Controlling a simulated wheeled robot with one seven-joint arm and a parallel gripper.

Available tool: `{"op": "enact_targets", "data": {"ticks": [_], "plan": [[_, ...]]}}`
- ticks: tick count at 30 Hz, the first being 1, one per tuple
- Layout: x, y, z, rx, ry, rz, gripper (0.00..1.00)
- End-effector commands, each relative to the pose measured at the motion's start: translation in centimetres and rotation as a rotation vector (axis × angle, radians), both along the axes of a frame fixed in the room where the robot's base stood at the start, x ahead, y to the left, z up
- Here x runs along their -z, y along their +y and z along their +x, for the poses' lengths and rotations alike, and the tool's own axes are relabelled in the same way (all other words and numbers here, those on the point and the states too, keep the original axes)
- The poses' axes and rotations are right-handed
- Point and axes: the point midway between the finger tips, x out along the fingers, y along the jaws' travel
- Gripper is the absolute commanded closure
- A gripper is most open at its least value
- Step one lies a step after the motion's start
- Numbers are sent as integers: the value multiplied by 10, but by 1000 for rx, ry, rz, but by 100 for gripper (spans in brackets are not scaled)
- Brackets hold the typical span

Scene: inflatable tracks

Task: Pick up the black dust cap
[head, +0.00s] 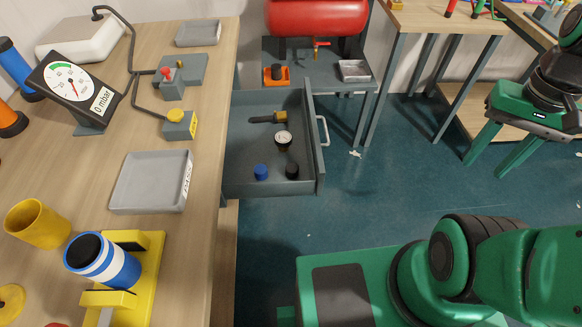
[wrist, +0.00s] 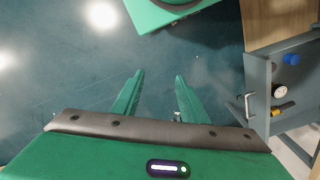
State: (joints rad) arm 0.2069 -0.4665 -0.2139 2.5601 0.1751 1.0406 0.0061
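The black dust cap (head: 292,170) lies in the open grey drawer (head: 240,150), near its front right corner. A blue cap (head: 261,172) sits to its left and a round pressure gauge (head: 283,139) behind it. My gripper (head: 488,160) is at the upper right of the head view, over the floor and well apart from the drawer. Its two green fingers are spread with nothing between them, as the wrist view also shows (wrist: 159,78). In the wrist view the drawer (wrist: 258,80) is at the right edge; the black cap is hard to make out there.
The drawer's handle (head: 323,130) sticks out to the right. A wooden workbench (head: 205,235) with a grey tray (head: 150,182) and a dial gauge stands left. A red tank (head: 318,17) stands on a shelf behind the drawer.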

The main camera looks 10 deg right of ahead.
Motion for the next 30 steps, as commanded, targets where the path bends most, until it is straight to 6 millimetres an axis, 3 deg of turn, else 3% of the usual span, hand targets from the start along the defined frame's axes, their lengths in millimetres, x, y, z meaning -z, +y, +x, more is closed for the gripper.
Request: {"op": "enact_targets", "data": {"ticks": [2,5,8,11,15,21,27,30], "plan": [[-5,1,-8,-21,-13,-3,47],[-3,6,7,-109,-13,-13,47],[2,16,40,-283,-12,-31,47],[12,42,82,-528,-16,-47,47],[33,98,137,-897,-32,-51,47],[74,205,186,-1401,-73,-16,47],[108,296,195,-1750,-122,38,47],[118,322,194,-1842,-140,56,47]]}}
